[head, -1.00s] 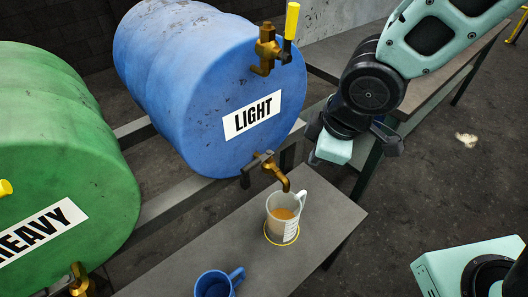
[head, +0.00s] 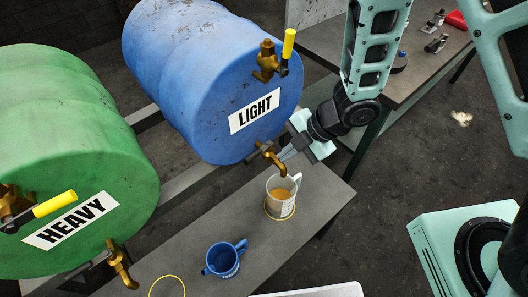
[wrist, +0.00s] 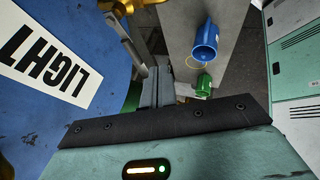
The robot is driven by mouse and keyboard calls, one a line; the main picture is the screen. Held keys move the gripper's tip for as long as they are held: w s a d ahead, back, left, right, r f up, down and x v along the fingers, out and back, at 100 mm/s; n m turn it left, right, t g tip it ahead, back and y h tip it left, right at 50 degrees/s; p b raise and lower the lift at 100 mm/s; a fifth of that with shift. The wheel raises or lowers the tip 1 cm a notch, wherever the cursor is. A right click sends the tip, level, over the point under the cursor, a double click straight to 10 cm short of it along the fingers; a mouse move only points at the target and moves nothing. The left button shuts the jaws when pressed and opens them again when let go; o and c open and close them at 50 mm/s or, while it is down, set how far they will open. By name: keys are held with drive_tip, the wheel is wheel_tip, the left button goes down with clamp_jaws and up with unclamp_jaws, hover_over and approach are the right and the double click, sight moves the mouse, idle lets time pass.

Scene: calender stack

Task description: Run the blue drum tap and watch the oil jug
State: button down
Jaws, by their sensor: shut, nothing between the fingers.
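The blue drum (head: 195,70) lies on its side, labelled LIGHT. Its brass tap (head: 272,158) is low on the front face, with a dark crosswise handle. The clear oil jug (head: 283,206) stands upright under the spout, inside a yellow ring, with amber oil in it. I cannot make out a stream between spout and jug. My gripper (head: 284,154) is shut and empty, right beside the tap; I cannot tell if it touches the handle. In the wrist view its fingers (wrist: 156,88) are together, next to the drum's face; the jug is not visible there.
A green drum (head: 70,140) labelled HEAVY lies to the left, with its own tap (head: 122,264). A blue mug (head: 223,261) stands on the grey bench (head: 200,236), near an empty yellow ring (head: 166,287). A yellow-handled valve (head: 268,62) juts from the blue drum's upper front.

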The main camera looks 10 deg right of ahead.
sight(254, 156)
drive_tip(key=w+a+f+p, duration=0.3)
drive_tip(key=a+f, duration=0.1)
drive_tip(key=a, duration=0.1)
drive_tip(key=shift+w+a+f, duration=0.15)
drive_tip(key=shift+f, duration=0.2)
drive_tip(key=shift+w+a+m+t+b, duration=0.6)
drive_tip(key=shift+m+b, duration=0.3)
drive_tip(key=shift+b, duration=0.35)
drive_tip(key=shift+s, duration=0.15)
